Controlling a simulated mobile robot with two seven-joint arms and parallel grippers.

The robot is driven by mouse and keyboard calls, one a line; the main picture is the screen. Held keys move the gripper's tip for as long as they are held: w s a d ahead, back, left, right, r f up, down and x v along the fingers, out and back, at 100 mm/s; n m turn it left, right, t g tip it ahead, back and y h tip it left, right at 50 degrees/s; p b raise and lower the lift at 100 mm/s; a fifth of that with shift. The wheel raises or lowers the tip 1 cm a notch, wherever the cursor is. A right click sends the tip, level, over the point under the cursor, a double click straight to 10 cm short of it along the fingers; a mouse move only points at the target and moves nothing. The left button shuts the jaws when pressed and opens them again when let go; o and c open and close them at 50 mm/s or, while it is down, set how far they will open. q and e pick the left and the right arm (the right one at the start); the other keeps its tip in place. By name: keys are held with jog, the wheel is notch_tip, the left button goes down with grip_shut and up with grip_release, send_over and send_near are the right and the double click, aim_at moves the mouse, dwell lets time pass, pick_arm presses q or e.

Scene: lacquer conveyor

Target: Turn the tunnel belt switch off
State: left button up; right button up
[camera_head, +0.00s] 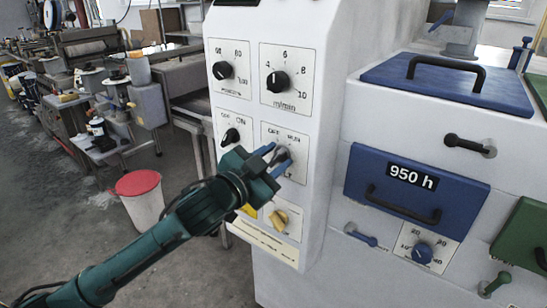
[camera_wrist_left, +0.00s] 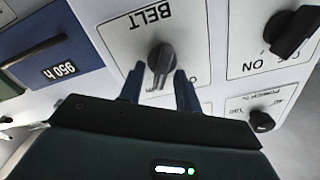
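In the left wrist view the same knob (camera_wrist_left: 161,59) sits beside the upside-down word BELT. My left gripper (camera_head: 272,160) reaches the plate from the lower left. Its two blue fingers (camera_wrist_left: 159,88) stand apart on either side of the knob's grip, with narrow gaps visible, so it looks open. The fingers partly hide the knob in the head view, and I cannot tell its setting. My right gripper is not in view.
A black ON/OFF knob (camera_head: 231,136) sits just left of the belt plate. A m/min dial (camera_head: 278,81) is above, and a yellow knob (camera_head: 280,218) below. A blue drawer (camera_head: 415,187) is to the right. A red-topped bucket (camera_head: 139,195) stands on the floor.

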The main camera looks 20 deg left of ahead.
pick_arm(q)
grip_shut()
dwell(0.5)
jog(key=n+p, duration=0.2)
jog(key=n, duration=0.1)
jog(key=shift+a+r+n+p, duration=0.1)
jog(key=shift+r+n+p, duration=0.05)
jog(key=shift+n+p, duration=0.15)
jog(key=n, duration=0.2)
jog(key=n+p, duration=0.1)
jog(key=n, duration=0.2)
jog(key=n+p, duration=0.1)
jog(key=n, duration=0.2)
jog(key=shift+w+a+f, duration=0.15)
jog(key=shift+a+f, duration=0.05)
jog(key=shift+a, duration=0.15)
jog(key=shift+n, duration=0.3)
grip_release()
